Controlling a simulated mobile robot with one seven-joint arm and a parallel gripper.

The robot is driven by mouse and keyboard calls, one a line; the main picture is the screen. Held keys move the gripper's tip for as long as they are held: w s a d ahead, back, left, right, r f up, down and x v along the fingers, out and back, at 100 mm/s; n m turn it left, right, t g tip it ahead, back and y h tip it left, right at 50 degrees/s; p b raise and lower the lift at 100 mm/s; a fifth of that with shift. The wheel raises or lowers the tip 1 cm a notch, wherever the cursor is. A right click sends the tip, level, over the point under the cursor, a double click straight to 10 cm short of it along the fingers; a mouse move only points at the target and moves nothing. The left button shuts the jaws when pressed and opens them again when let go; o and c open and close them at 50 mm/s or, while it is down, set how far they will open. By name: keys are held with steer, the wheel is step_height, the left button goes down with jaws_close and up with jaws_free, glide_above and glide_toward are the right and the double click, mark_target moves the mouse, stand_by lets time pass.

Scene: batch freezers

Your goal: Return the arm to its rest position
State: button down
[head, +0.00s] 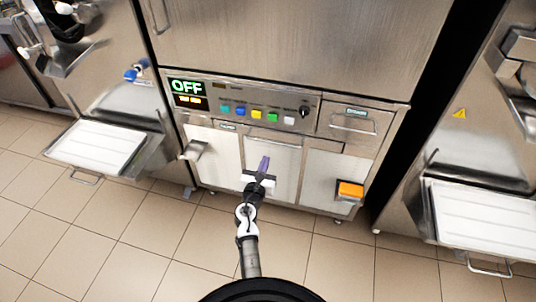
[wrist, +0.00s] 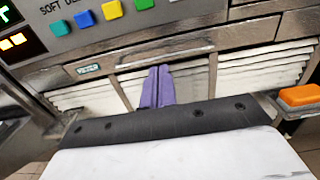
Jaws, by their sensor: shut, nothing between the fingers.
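My gripper (head: 264,165) has purple fingers and shows in the middle of the head view, in front of the lower front of the middle freezer (head: 280,60). My arm reaches up to it from the bottom of the picture. In the wrist view the two purple fingers (wrist: 157,88) are pressed together with nothing between them. Behind them is the pale lower panel of the freezer. I cannot tell the exact gap between the fingertips and the panel.
The control panel (head: 243,103) reads OFF and has several coloured buttons. An orange block (head: 350,189) juts out at lower right, and a metal lever (head: 193,150) at lower left. White-topped shelves stand left (head: 97,146) and right (head: 484,212). Tiled floor lies open in front.

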steer(key=shift+s+a, duration=0.15)
steer(key=shift+s, duration=0.25)
